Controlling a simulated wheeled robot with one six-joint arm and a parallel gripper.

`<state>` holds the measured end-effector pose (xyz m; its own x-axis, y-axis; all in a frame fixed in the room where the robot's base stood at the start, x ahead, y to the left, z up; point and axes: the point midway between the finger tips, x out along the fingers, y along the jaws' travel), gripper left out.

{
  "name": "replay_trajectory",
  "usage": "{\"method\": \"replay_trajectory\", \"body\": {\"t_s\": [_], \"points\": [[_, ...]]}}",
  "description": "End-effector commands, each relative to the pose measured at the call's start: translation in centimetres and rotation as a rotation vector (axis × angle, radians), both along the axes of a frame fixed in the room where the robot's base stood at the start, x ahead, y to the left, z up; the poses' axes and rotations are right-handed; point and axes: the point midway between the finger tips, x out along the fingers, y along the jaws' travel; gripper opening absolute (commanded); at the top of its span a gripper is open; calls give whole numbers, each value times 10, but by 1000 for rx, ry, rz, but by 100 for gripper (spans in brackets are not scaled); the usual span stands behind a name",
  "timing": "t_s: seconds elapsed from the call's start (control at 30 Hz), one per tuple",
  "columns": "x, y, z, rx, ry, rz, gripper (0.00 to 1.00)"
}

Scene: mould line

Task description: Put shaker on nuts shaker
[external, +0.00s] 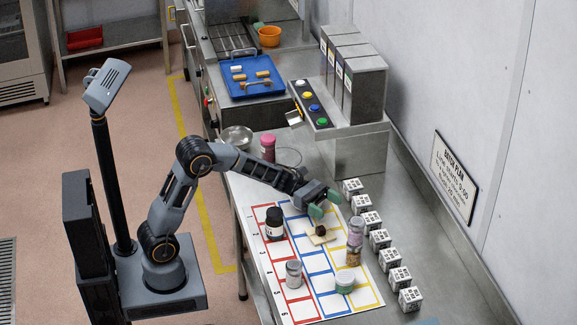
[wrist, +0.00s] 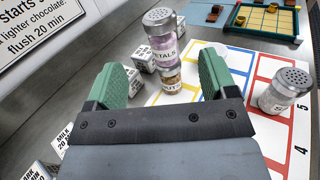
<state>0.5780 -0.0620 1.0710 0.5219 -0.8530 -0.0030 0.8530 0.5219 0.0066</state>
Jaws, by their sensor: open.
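The petals shaker (wrist: 163,47), clear with pinkish contents and a grey perforated lid, stands upright on top of the nuts shaker (wrist: 171,79), which has brown contents. The same pair shows in the external view, with the petals shaker (external: 355,234) above the nuts shaker (external: 353,257), on the grid mat's right column. My gripper (external: 324,204) is open and empty, behind the stack and apart from it. In the wrist view its green fingers (wrist: 164,78) frame the stack, which lies beyond them.
White cubes (external: 380,240) line the right side. A pink-lidded jar (external: 268,148) stands farther back.

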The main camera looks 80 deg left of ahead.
Motion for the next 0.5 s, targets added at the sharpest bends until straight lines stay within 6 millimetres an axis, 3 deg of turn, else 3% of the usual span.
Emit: {"method": "replay_trajectory", "body": {"t_s": [0.17, 0.33, 0.5], "points": [[-33, -17, 1, 184, -65, -97, 78], [-116, -36, -13, 648, -267, -361, 78], [-196, -16, -38, 1146, -542, -694, 78]]}}
